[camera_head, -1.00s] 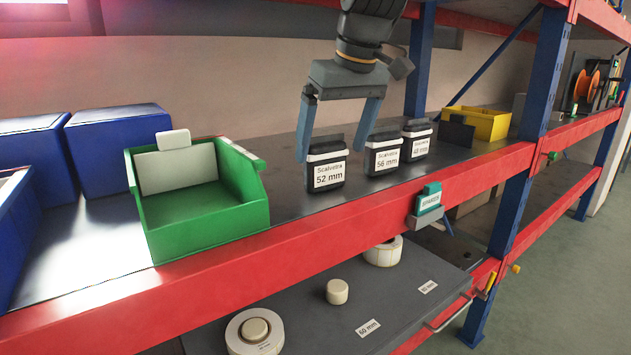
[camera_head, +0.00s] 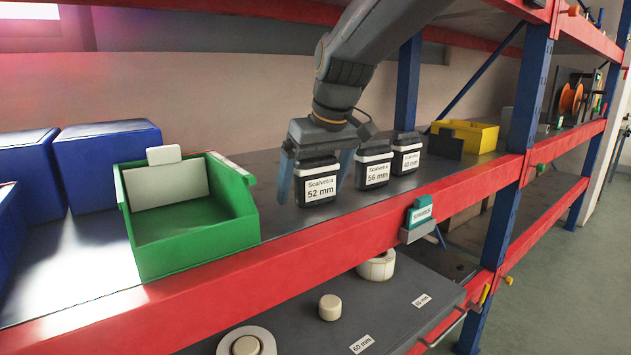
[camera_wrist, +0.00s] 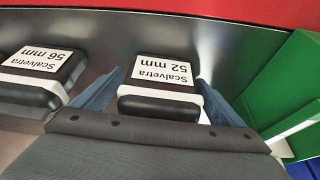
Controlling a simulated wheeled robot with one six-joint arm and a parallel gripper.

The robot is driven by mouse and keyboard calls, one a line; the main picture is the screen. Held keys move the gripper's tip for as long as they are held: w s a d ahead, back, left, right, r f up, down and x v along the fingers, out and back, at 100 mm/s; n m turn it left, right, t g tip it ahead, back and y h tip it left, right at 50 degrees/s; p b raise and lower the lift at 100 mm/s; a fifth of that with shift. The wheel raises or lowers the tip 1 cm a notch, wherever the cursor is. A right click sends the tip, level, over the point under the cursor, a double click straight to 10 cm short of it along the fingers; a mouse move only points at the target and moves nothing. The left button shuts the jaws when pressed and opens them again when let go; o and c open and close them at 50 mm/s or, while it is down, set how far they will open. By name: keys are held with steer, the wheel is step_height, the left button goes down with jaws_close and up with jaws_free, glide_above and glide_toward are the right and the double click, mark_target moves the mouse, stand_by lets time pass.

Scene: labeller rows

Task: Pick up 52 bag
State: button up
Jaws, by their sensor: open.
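The 52 mm bag (camera_head: 318,184) is a black pack with a white band and a white "Scalvetra 52 mm" label. It stands upright on the dark shelf. My gripper (camera_head: 315,180) is open and lowered over it, with one blue-grey finger on each side of the bag. In the wrist view the 52 mm bag (camera_wrist: 162,82) lies between the fingers of my gripper (camera_wrist: 160,95). I cannot tell whether a finger touches it. The 56 mm bag (camera_head: 373,168) stands to its right, partly beside the right finger.
A green bin (camera_head: 190,235) stands to the left, with blue bins (camera_head: 108,160) behind it. A third black bag (camera_head: 406,154) and a yellow bin (camera_head: 470,137) stand farther right. The red shelf beam (camera_head: 300,258) runs along the front.

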steer(key=c, duration=1.3)
